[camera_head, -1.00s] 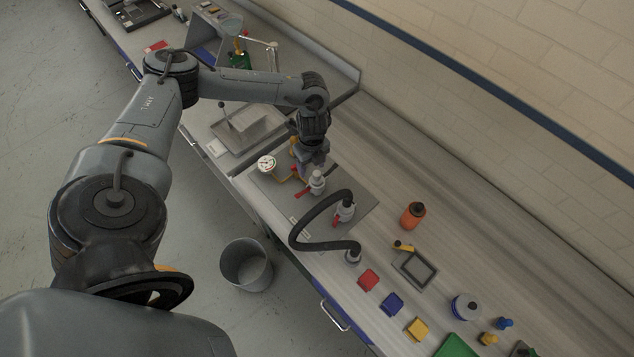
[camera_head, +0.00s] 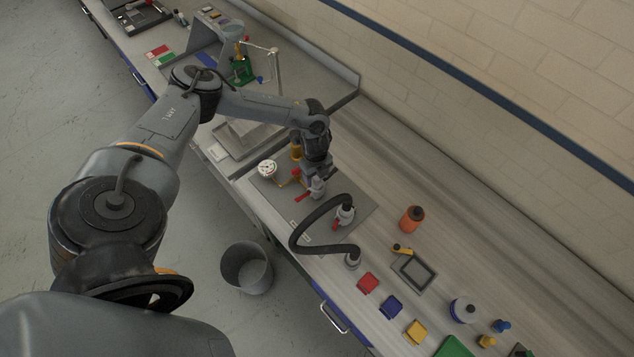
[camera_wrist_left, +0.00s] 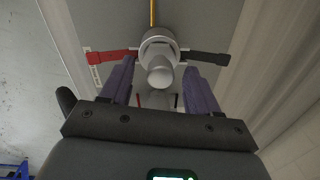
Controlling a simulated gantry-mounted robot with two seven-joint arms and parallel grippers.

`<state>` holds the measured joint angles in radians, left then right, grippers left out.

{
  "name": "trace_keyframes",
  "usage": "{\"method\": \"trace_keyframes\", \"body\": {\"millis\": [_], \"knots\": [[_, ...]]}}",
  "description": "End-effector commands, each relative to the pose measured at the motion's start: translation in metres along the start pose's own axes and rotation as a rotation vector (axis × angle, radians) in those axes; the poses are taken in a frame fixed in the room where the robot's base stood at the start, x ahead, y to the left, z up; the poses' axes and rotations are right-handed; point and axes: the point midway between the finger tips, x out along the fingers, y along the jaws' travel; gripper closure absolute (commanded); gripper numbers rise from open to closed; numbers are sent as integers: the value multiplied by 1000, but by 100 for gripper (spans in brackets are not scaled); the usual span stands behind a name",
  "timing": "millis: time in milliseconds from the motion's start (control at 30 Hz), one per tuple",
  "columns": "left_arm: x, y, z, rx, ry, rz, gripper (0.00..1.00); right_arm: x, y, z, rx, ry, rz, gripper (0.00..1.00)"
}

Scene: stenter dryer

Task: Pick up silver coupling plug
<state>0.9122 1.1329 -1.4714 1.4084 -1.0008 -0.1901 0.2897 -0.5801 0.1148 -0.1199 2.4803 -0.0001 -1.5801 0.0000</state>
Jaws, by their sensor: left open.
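A silver coupling fitting (camera_head: 317,188) stands on a grey plate (camera_head: 357,219) on the bench. In the left wrist view its round silver end (camera_wrist_left: 160,74) faces the camera, with a red lever (camera_wrist_left: 111,57) on one side and a dark lever (camera_wrist_left: 207,58) on the other. My left gripper (camera_head: 315,180) is open, its fingers reaching down on either side of this silver end; I cannot tell whether they touch it. A black hose (camera_head: 298,236) runs from a second silver fitting (camera_head: 345,214) with a red lever to a silver end piece (camera_head: 352,260). My right gripper is not in view.
A pressure gauge (camera_head: 267,168) and brass piping stand close left of the left gripper. A metal bin (camera_head: 246,268) stands on the floor. The bench's back strip is clear.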

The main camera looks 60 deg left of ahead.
Motion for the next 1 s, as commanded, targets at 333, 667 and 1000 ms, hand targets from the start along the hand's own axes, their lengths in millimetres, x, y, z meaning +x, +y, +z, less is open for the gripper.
{"method": "trace_keyframes", "body": {"millis": [333,667,1000], "knots": [[18,0,-1,1,2,-1,39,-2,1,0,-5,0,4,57],[18,-1,-1,1,2,-1,73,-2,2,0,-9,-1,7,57],[17,-2,-1,0,2,-4,97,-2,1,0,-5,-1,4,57]]}}
